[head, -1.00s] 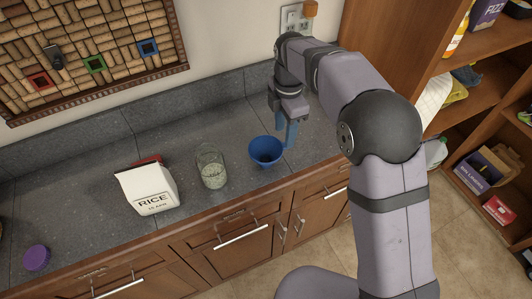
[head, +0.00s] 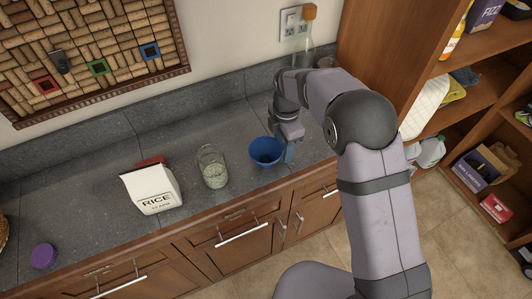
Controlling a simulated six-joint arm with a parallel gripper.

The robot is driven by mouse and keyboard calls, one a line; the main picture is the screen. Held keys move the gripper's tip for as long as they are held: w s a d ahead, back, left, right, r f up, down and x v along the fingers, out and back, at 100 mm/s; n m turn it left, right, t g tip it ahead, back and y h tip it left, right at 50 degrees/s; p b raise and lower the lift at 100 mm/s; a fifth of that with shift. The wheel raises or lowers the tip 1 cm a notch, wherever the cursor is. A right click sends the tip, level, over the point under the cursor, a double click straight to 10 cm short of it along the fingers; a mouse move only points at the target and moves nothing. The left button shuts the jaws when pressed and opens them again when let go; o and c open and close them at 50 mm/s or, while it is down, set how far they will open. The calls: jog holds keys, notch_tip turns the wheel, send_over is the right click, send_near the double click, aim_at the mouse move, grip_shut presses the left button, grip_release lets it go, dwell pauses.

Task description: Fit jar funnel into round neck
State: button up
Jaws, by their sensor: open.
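The blue jar funnel (head: 265,150) sits on the grey counter near its front edge, right of the glass jar. The clear glass jar (head: 213,170) stands upright with its round neck facing up and pale contents in its lower part. My gripper (head: 288,153) is open, low at the right side of the funnel.
A white rice bag (head: 152,190) stands left of the jar. A purple lid (head: 43,256) lies at the far left. A clear bottle (head: 305,48) stands at the back right behind my arm. The counter (head: 85,195) left of the rice bag is mostly clear.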

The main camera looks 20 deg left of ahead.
jog(key=shift+c, duration=0.6)
grip_shut()
notch_tip(320, 180, up, 10)
jog(key=b, duration=0.3)
